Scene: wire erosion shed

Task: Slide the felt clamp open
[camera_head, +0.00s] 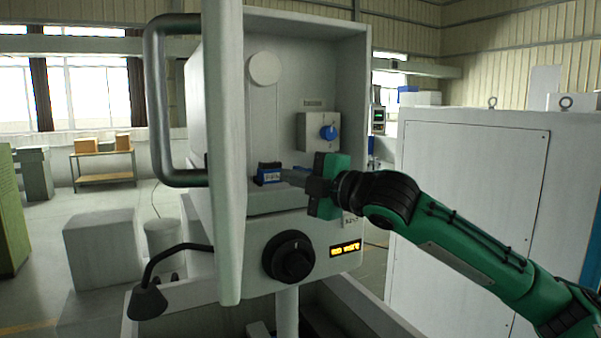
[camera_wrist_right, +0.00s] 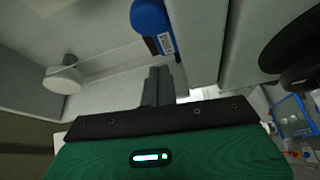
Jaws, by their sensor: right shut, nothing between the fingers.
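A small blue block with a white label and a dark top (camera_head: 268,176), which looks like the felt clamp, sits inside the open white cabinet. It appears in the right wrist view as a blue labelled piece (camera_wrist_right: 165,43), just ahead of the fingertips. My right gripper (camera_head: 287,176) reaches in from the right with its fingers shut and empty, its tips close to the block's right side. I cannot tell whether they touch it. The shut fingers also show in the wrist view (camera_wrist_right: 160,75). My left gripper is not in view.
The cabinet door (camera_head: 228,150) stands open edge-on at the left, with a big grey handle (camera_head: 158,100). Below are a black knob (camera_head: 292,257) and an amber "NO WIRE" display (camera_head: 345,248).

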